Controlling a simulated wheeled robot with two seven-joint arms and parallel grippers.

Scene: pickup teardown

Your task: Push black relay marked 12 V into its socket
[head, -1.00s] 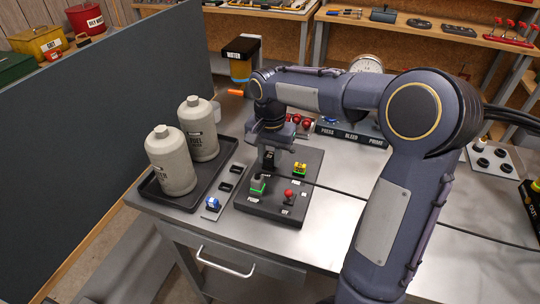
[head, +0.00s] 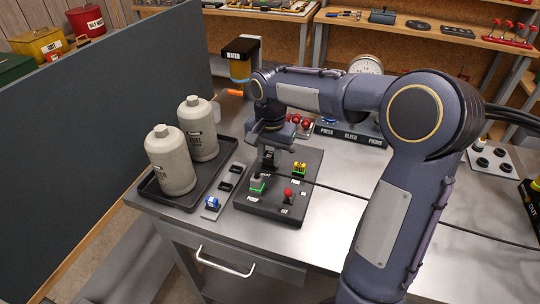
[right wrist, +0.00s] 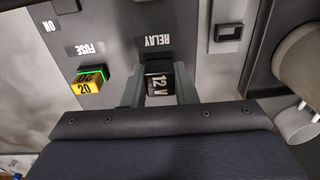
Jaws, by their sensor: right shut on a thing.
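The black relay (right wrist: 159,82), marked 12 V, shows in the right wrist view between the two fingers of my right gripper (right wrist: 160,88), which is shut on it. It is at the board's RELAY label; the socket under it is hidden, so I cannot tell how deep it sits. In the head view my right gripper (head: 269,158) points down at the back left of the dark board (head: 268,213), and the relay is a small dark block there. My left gripper is not in view.
A yellow fuse (right wrist: 89,82) marked 20 sits beside the relay. The board also holds a red-knobbed lever (head: 288,193) and a grey part with a green edge (head: 258,182). Two bottles (head: 170,160) stand in a black tray (head: 190,207) left of the board. A dark cable crosses the table.

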